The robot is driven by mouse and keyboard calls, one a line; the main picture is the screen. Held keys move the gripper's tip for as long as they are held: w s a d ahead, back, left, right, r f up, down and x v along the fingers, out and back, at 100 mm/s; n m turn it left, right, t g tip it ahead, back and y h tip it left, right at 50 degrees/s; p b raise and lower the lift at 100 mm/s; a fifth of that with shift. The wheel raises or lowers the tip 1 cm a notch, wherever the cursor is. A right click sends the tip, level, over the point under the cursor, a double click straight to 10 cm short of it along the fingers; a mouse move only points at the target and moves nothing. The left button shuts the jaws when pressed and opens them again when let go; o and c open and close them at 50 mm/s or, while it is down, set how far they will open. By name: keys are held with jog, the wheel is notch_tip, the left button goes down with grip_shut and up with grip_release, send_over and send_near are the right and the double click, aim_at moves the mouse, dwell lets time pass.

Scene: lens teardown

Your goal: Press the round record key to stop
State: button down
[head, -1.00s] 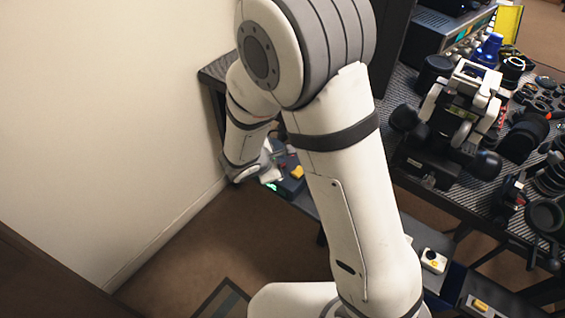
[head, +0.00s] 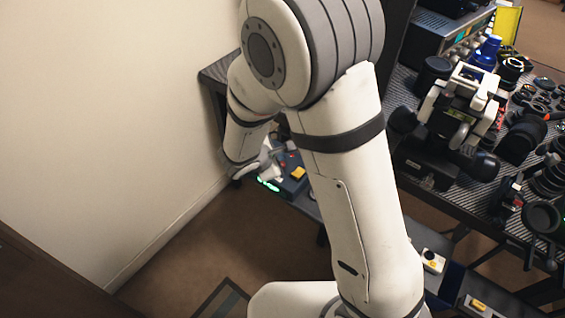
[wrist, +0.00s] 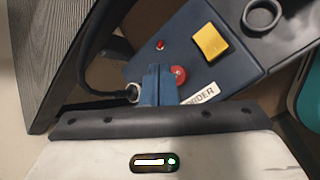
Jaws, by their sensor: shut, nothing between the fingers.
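The recorder (wrist: 190,65) is a dark blue box with a label ending in "ORDER", partly hidden by my gripper. On its top are a round red key (wrist: 180,76), a yellow square key (wrist: 210,42) and a small red knob or lamp (wrist: 160,45). In the head view the recorder (head: 291,188) sits on the low shelf, its yellow key (head: 298,174) in sight. My gripper (wrist: 157,70) is shut and empty. Its fingertips are over the recorder, just left of the round key and overlapping its left edge in the picture. I cannot tell whether they touch it.
A black cable and plug (wrist: 132,92) sit left of the recorder. A dark ring (wrist: 262,16) lies to its upper right. The ribbed table edge (wrist: 45,60) is at the left. In the head view, a crowded table (head: 445,195) stands to the right; a wall is left.

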notch_tip(320, 180, up, 6)
jog(key=p, duration=0.3)
jog(key=shift+p, duration=0.3)
jog(key=s+d+r+m+g+p, duration=0.2)
jog(key=s+d+r+m, duration=0.1)
jog(key=d+r+m, duration=0.3)
jog(key=s+d+r+m+g+p, duration=0.2)
jog(key=s+d+r+m+p, duration=0.15)
jog(key=d+r, duration=0.4)
jog(key=s+d+r+m+g+y+p, duration=0.1)
jog(key=s+r+m+y+p, duration=0.3)
jog(key=s+r+m, duration=0.6)
jog(key=shift+s+d+r+m+y, duration=0.2)
jog(key=shift+s+d+m+y, duration=0.3)
jog(key=shift+s, duration=0.35)
